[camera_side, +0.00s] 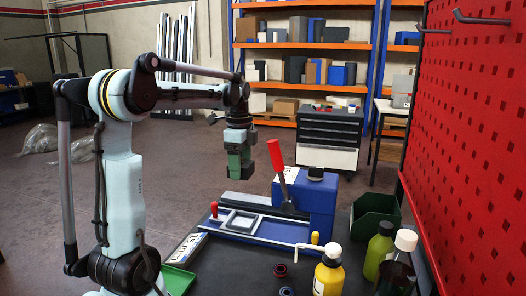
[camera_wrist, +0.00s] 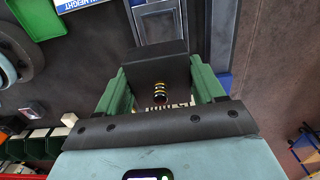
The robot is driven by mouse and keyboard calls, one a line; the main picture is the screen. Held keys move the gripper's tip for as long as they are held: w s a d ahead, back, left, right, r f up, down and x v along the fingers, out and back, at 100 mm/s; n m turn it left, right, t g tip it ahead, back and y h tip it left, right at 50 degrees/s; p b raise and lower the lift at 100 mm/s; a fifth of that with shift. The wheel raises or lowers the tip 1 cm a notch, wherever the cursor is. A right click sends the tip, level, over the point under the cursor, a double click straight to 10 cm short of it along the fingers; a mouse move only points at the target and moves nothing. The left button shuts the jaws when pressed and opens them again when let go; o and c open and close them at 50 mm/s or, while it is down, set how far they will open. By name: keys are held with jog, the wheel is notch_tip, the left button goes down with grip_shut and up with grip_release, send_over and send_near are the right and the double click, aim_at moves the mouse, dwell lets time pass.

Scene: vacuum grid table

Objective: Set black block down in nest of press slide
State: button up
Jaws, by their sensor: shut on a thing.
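My gripper (camera_side: 239,168) hangs in the air above the press, fingers down. In the wrist view its two green fingers (camera_wrist: 159,74) are shut on the black block (camera_wrist: 150,62), one on each side. In the side view I cannot make out the block among the fingers. The press slide (camera_side: 238,223) is a light framed plate with a square nest (camera_side: 243,222) on the blue press (camera_side: 314,203), below my gripper. In the wrist view part of the slide (camera_wrist: 158,22) shows past the block, which hides some of it. The block is apart from the slide.
A red-handled lever (camera_side: 277,160) rises beside the press. A small red knob (camera_side: 214,209) stands at the slide's left. A yellow pump bottle (camera_side: 328,273), other bottles and a dark green bin (camera_side: 374,214) stand at the right. A green tray (camera_side: 177,279) lies at the left.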

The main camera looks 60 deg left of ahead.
notch_tip(320, 180, down, 10)
jog(key=shift+r, duration=0.2)
jog(key=shift+f, duration=2.1)
jog(key=shift+f, duration=0.55)
dwell(0.9)
dwell(0.4)
jog(key=o, duration=1.4)
jog(key=shift+c, duration=0.2)
jog(key=shift+r, duration=0.1)
